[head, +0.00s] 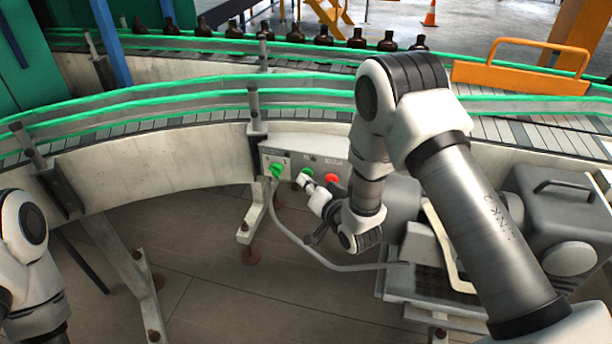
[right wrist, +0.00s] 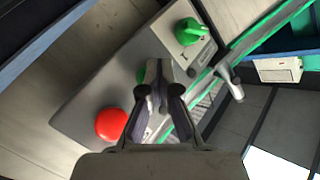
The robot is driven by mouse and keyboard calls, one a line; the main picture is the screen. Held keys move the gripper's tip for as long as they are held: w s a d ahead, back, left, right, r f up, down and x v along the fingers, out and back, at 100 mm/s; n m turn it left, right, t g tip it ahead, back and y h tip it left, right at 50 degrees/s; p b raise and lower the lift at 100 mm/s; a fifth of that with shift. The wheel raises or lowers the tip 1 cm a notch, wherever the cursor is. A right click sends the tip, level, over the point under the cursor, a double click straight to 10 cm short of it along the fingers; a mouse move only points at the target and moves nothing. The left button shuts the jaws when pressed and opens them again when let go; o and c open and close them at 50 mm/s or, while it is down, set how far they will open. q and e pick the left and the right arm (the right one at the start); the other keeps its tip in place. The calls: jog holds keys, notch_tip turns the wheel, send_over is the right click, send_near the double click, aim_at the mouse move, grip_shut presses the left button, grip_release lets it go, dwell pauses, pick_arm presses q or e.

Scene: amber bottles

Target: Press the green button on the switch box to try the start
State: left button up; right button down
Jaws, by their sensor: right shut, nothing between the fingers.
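The grey switch box (head: 318,158) is mounted on the side of the conveyor. It has a green turning knob (head: 277,169) at left, the green button (head: 308,171) in the middle and a red button (head: 332,178) at right. My right gripper (head: 303,181) is shut and empty, its tip at or just in front of the green button. In the right wrist view the shut fingertips (right wrist: 159,70) partly hide the green button (right wrist: 141,75). I cannot tell whether they touch it. The red button (right wrist: 111,124) and green knob (right wrist: 188,31) lie on either side. My left gripper is out of view.
Several amber bottles (head: 323,36) stand in a row on the far conveyor lane. Green guide rails (head: 180,92) line the conveyor. A grey machine with a handle (head: 560,198) sits at right below it. An orange barrier (head: 520,78) stands on the conveyor's right part.

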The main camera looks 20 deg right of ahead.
jog(key=shift+s, duration=0.1)
dwell(0.3)
jog(key=shift+s+a, duration=0.45)
jog(key=shift+s, duration=0.15)
jog(key=s+a, duration=0.1)
jog(key=s, duration=0.1)
jog(key=s+a, duration=0.1)
jog(key=s, duration=0.1)
jog(key=shift+a+p, duration=0.35)
jog(key=shift+a, duration=0.05)
dwell(0.4)
